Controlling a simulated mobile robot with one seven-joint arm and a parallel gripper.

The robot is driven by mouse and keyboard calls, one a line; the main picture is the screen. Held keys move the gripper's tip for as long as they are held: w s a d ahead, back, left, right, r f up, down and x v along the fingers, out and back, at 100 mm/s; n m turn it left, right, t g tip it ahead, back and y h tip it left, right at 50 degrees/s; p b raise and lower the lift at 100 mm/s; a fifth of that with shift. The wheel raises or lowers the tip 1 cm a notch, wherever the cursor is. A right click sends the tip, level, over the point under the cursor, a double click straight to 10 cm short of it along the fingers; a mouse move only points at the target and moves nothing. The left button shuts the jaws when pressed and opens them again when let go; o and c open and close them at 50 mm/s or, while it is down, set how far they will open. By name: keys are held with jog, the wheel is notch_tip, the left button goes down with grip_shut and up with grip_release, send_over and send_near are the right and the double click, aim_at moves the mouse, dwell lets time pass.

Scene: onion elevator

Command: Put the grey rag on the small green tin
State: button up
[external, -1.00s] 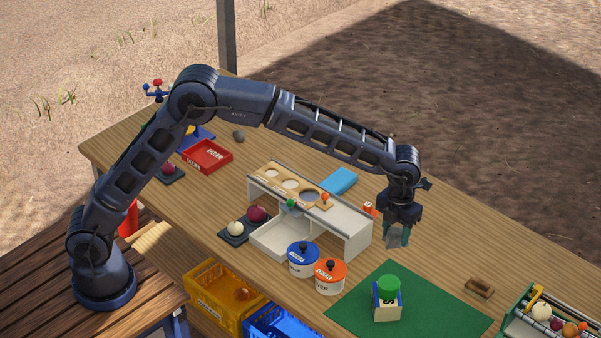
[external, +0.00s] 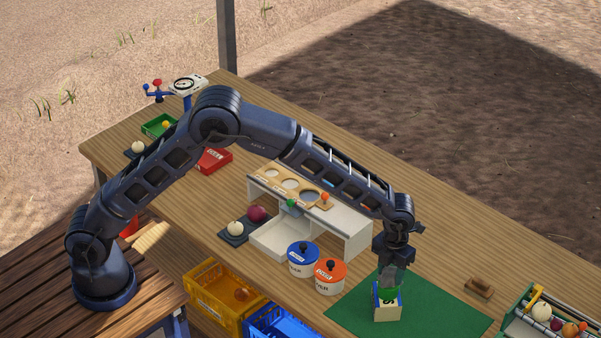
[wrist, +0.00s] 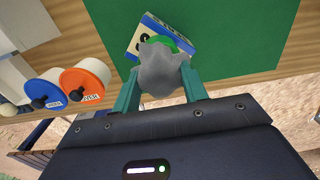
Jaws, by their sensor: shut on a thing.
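My gripper (external: 391,282) is over the green mat (external: 440,315) and shut on the grey rag (wrist: 160,70). In the wrist view the rag is bunched between the two teal fingers. The small green tin (wrist: 183,44) shows as a green edge just beyond the rag, which hides most of it. The tin is on a box with blue, cream and black markings (external: 387,306), which stands on the mat. The rag is right at the tin, but I cannot tell whether they touch.
A blue-lidded pot (external: 303,262) and an orange-lidded pot (external: 330,276) stand left of the mat. Behind them is a white shelf unit (external: 357,240). A wooden brush (external: 479,288) and a green crate of vegetables (external: 512,318) are at right.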

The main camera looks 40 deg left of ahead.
aim_at(391, 271)
jog(key=shift+f, duration=0.45)
jog(key=shift+f, duration=0.1)
jog(key=o, duration=1)
notch_tip(391, 271, up, 12)
jog(key=shift+r, duration=0.2)
